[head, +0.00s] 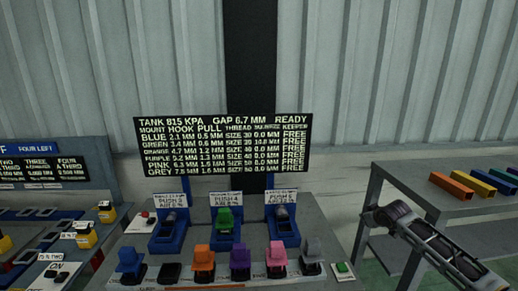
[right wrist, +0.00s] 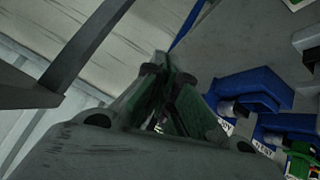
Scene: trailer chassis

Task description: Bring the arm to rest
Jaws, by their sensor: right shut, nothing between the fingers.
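My right arm comes in from the lower right in the head view. My right gripper (head: 380,215) is at its end, in front of the grey shelf on the right and to the right of the bench. In the right wrist view the fingers of the gripper (right wrist: 165,105) are together with nothing held between them. My left gripper is not in the head view.
The bench holds blue stands (head: 167,236), a green block (head: 225,218) and a row of coloured blocks such as the orange one (head: 202,260). A display board (head: 222,145) stands behind. Coloured bars (head: 452,186) lie on the grey shelf (head: 400,176).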

